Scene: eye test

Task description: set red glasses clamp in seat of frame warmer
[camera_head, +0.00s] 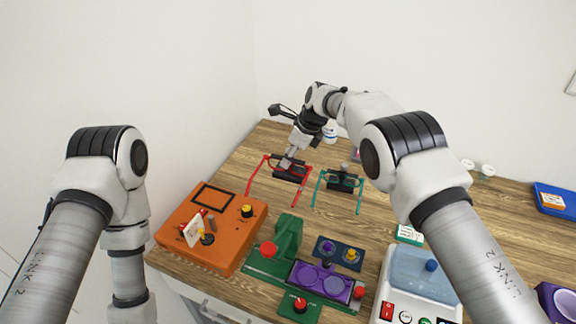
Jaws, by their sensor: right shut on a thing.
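The red glasses (270,165) lie on the wooden table toward the back, with their temple arms pointing to the front. A black clamp (293,173) sits across them. My right gripper (287,162) reaches down from above and is shut on the clamp; whether the clamp touches the table is hard to tell. An orange box (218,242) at the left front has a black-outlined rectangle (212,196) on top and looks like the frame warmer. That rectangle appears empty. My left arm comes down at the left, and its gripper is out of view.
Teal glasses with a black clamp (343,181) lie just right of the red ones. A green and purple device (320,282) and a white machine with a bluish lid (421,272) stand in front. A blue tray (556,201) is far right. Bare table lies between glasses and orange box.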

